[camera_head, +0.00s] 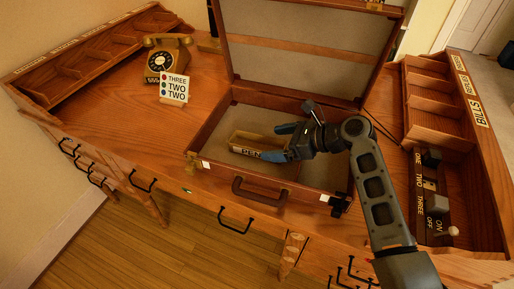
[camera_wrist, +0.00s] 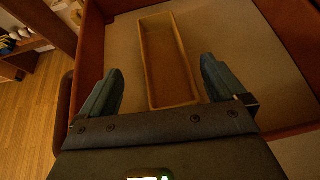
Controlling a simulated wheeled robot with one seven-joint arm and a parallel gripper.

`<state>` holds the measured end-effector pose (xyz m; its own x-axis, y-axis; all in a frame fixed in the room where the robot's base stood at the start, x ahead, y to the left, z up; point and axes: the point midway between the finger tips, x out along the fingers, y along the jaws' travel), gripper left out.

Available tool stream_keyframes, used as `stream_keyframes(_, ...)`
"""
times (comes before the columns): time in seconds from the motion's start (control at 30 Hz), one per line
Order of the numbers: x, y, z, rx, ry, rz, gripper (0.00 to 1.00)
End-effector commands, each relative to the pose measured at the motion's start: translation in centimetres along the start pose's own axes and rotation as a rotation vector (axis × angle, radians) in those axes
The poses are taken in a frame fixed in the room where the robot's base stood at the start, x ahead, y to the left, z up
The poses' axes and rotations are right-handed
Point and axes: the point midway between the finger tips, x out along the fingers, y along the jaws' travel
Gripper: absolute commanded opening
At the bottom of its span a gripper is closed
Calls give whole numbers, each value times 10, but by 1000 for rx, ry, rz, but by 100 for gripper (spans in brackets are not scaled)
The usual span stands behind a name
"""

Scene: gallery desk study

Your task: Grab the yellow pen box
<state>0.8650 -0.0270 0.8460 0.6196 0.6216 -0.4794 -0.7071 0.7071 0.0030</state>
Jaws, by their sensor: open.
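The yellow pen box (camera_head: 247,150) is a long, narrow open tray with "PEN" lettering on its front side. It lies inside the open brown briefcase (camera_head: 212,171) on the desk. In the wrist view the pen box (camera_wrist: 149,62) looks empty and points away from me. My gripper (camera_head: 284,141) is at the right end of the box in the head view. In the wrist view my gripper (camera_wrist: 158,84) is open, with one blue finger on each side of the near end of the box. Gaps show between both fingers and the box walls.
The briefcase lid (camera_head: 305,40) stands open behind my gripper. A rotary phone (camera_head: 165,60) and a "THREE TWO TWO" card (camera_head: 175,88) stand to the left. A switch panel (camera_head: 432,200) and a bills rack (camera_head: 440,105) are to the right. The desk's left-middle is clear.

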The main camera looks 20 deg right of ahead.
Motion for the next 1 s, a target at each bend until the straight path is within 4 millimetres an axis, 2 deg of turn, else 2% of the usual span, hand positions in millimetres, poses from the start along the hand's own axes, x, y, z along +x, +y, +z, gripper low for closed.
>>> stream_keyframes(0.33, 45, -6, 3, -3, 1, 1, 97)
stream_keyframes(0.67, 51, -6, 2, -2, 0, -1, 97)
stream_keyframes(1.0, 51, -6, 3, -2, 0, -1, 65)
